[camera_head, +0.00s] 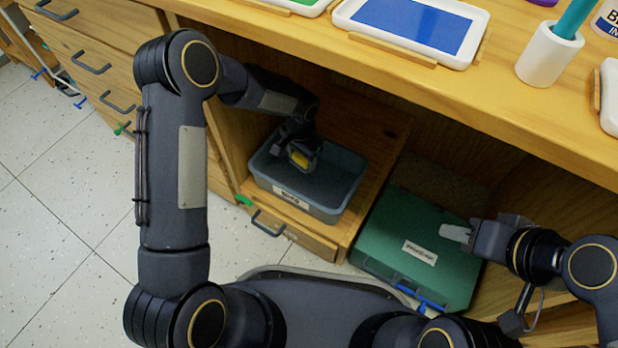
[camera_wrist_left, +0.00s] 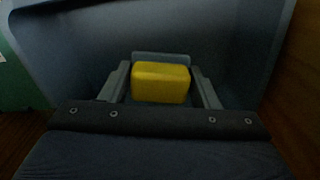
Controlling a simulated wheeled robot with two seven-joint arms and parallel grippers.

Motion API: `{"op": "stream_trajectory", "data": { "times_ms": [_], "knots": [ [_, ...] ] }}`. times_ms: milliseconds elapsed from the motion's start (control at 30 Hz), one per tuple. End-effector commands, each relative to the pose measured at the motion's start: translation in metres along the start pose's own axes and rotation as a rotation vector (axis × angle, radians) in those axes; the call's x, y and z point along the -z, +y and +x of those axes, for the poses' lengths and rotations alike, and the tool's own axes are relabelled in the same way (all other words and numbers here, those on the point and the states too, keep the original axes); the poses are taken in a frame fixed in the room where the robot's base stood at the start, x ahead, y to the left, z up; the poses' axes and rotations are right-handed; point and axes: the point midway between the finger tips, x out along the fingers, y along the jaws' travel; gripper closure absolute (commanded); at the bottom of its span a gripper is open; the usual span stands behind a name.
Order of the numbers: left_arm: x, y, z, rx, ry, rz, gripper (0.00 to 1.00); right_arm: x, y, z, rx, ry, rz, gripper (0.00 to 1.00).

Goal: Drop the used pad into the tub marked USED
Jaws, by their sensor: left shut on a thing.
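The used pad (camera_head: 300,158) is a small yellow block. It also shows in the left wrist view (camera_wrist_left: 161,82), between the fingers. My left gripper (camera_head: 302,154) is shut on the pad and holds it over or inside the grey-blue tub (camera_head: 340,202), near its back left. I cannot tell how far the pad is above the tub's floor. The tub has a white label on its front, too small to read surely. In the left wrist view the tub's walls (camera_wrist_left: 75,55) surround the gripper. My right gripper (camera_head: 457,233) is over the green box at the right, its fingertips seemingly together.
The tub stands on a wooden shelf under the tabletop (camera_head: 400,80). A green box (camera_head: 395,225) with a label and blue latches sits to its right. A tray with a blue pad (camera_head: 415,25) and a white cup (camera_head: 548,55) stand on the tabletop above. Drawers line the left.

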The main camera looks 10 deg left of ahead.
Motion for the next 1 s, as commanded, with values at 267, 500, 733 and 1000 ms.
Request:
{"op": "stream_trajectory", "data": {
  "times_ms": [267,500,733,1000],
  "knots": [
    [0.000,0.000,0.009,0.001,0.001,0.000,0.69,-0.003,0.002,0.005,0.000,0.000,0.000,0.64],
    [0.000,0.000,0.009,0.001,0.001,-0.001,0.26,-0.003,0.002,0.005,0.000,0.000,0.000,0.64],
    [0.000,0.000,0.009,0.001,0.000,-0.001,0.19,-0.003,0.002,0.005,0.000,0.000,0.000,0.64],
    [0.000,-0.001,-0.010,0.001,0.002,-0.002,0.19,0.002,-0.001,-0.003,0.000,0.000,0.000,0.64]
  ]
}}
